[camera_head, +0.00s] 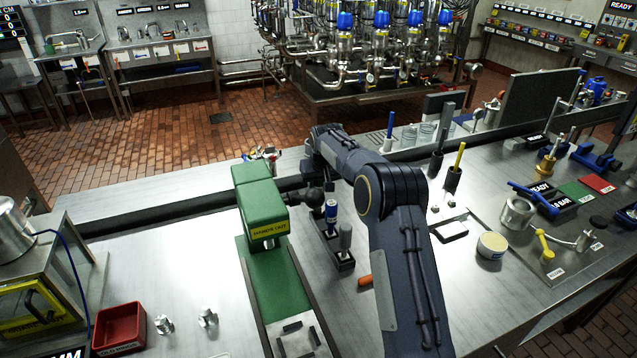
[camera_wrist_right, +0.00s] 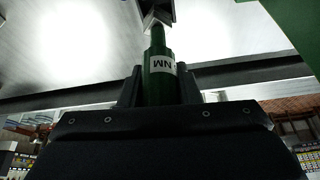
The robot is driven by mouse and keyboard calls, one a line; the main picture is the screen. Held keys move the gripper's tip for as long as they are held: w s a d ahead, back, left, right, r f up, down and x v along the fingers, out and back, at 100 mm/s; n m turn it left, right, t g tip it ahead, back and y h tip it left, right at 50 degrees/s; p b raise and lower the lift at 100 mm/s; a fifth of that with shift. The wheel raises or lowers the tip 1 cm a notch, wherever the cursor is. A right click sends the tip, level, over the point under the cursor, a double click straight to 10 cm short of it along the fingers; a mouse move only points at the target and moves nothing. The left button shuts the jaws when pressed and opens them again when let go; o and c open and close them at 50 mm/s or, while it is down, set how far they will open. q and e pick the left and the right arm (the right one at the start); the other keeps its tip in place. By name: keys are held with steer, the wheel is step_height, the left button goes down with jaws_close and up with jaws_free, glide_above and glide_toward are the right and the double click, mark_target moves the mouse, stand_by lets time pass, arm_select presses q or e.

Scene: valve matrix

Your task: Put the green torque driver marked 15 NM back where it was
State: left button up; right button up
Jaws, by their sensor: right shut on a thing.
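The green torque driver (camera_wrist_right: 160,75) is in the right wrist view, with a white band whose visible letters read "NM"; the number is not legible. My right gripper (camera_wrist_right: 160,92) is shut on it, one finger on each side. In the head view my right gripper (camera_head: 293,198) reaches left beside the green press, and the held driver is hidden there. A blue driver (camera_head: 331,213) stands upright just right of the press. A dark holder (camera_head: 343,263) with a grey-handled tool stands in front of it. My left gripper is not in view.
The green press (camera_head: 262,205) stands close to my right gripper. An orange handle (camera_head: 365,281) lies near my arm. A red bin (camera_head: 119,328) and small metal parts (camera_head: 207,318) are at front left. The bench left of the press is mostly clear.

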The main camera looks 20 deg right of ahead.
steer(key=shift+f+b, duration=0.4)
steer(key=shift+f, duration=0.2)
steer(key=o, duration=1.1)
steer(key=shift+r, duration=0.2)
steer(key=shift+b+v, duration=0.75)
steer(key=shift+v, duration=5.75)
